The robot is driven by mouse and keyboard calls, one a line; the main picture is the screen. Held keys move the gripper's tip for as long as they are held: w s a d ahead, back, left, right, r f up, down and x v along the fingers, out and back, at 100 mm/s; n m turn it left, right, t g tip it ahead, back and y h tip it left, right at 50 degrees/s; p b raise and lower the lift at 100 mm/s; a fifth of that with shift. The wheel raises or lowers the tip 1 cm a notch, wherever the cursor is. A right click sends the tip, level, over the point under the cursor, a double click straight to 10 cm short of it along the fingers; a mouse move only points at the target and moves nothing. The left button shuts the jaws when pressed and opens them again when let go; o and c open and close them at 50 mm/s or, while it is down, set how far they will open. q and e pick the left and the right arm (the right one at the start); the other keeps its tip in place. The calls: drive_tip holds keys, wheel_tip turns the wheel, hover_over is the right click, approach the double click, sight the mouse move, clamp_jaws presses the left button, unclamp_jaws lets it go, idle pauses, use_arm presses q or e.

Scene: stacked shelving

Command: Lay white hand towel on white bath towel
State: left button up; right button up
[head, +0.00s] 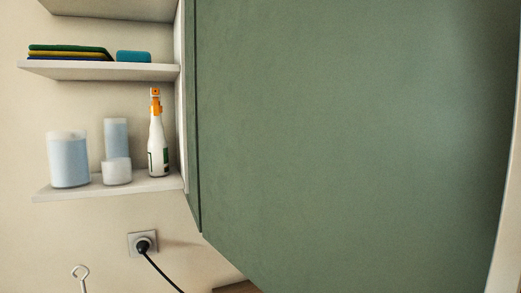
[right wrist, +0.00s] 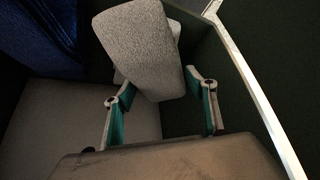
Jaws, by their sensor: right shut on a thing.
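In the right wrist view, a pale grey-white textured towel (right wrist: 140,45), which looks like the white hand towel, lies between the fingers of my right gripper (right wrist: 160,85). The gripper is shut on its near end, and the towel extends away past the fingertips, tilted. A small lighter edge shows behind it; I cannot tell whether that is another fold or another towel. I cannot make out the white bath towel for certain in either view. My left gripper is not in view.
In the right wrist view, a dark blue towel (right wrist: 42,38) lies at upper left, beside a grey flat surface (right wrist: 60,120). A pale panel edge (right wrist: 258,90) runs along the right. In the head view, a large green panel (head: 350,130) fills the right; shelves hold a spray bottle (head: 157,140) and folded cloths (head: 70,53).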

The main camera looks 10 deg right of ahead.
wheel_tip(320, 180, down, 3)
drive_tip(key=shift+d+f, duration=0.15)
drive_tip(key=shift+f, duration=0.05)
drive_tip(key=shift+f, duration=0.1)
drive_tip(key=o, duration=1.2)
drive_tip(key=v, duration=1.2)
